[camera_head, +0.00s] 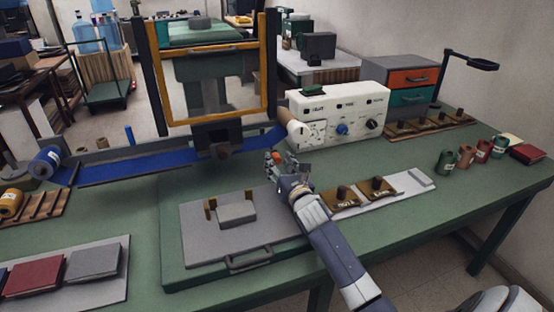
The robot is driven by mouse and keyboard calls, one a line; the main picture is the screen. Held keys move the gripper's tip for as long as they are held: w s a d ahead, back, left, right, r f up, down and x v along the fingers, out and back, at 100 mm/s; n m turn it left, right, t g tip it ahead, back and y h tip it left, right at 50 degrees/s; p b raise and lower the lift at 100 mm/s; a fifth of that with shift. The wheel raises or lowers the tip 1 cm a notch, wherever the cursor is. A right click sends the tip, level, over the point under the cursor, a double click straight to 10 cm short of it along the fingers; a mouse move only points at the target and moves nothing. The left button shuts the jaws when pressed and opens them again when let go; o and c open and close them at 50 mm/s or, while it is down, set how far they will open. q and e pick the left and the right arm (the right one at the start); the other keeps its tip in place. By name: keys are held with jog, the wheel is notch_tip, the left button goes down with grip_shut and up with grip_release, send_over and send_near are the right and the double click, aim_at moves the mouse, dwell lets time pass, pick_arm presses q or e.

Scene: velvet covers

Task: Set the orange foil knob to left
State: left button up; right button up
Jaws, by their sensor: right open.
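A white control box (345,112) stands at the back of the green bench, with a row of small labels above its dials. A blue knob (342,129) and a black knob (372,124) show on its front. A pale dial area (315,133) lies at the left of the panel; I cannot make out an orange knob there. My right gripper (287,165) is open, in front of and below the box's left end, apart from the panel. A small orange-red spot (277,156) shows at its fingers; I cannot tell what it is. My left gripper is not in view.
A roll end (297,130) sticks out beside the box's left side. A yellow-edged frame (266,70) stands over the blue strip (150,167). A grey plate with a block (236,213) and brown stamped pieces (378,188) lie near my right arm. Small cans (466,156) stand at right.

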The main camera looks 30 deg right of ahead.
jog(key=shift+x, duration=0.8)
jog(key=shift+w, duration=0.2)
jog(key=shift+c, duration=0.3)
grip_shut()
jog(key=shift+w+a+f, duration=0.1)
jog(key=shift+a, duration=0.1)
jog(key=a, duration=0.3)
jog(key=w+a, duration=0.1)
jog(key=a, duration=0.2)
jog(key=w+a, duration=0.1)
jog(key=a, duration=0.1)
jog(key=shift+a+b, duration=0.3)
jog(key=shift+a, duration=0.1)
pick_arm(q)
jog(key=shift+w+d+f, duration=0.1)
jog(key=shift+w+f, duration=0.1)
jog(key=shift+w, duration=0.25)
